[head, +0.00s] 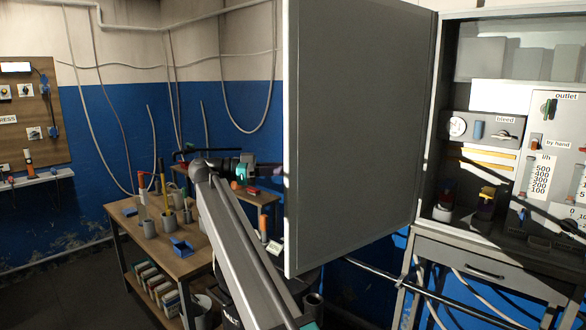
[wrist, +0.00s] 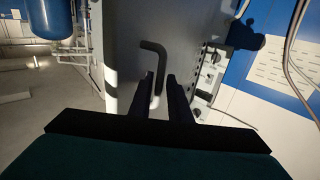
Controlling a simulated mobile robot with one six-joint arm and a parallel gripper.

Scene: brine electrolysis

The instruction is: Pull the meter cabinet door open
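The meter cabinet door (head: 360,130) stands wide open in the head view, a large grey panel swung out to the left of the cabinet (head: 437,120). In the wrist view the door's outer face (wrist: 120,50) carries a dark bent handle (wrist: 153,52). My gripper (wrist: 161,80) is at the handle, its two dark fingers apart with the lower end of the handle between them. A narrow gap shows beside the bar. In the head view my gripper (head: 262,172) is at the door's left edge, its fingertips hidden.
The cabinet interior shows gauges, labels and a meter panel (head: 555,145). A drawer table (head: 480,262) is below it. Hoses hang beneath.

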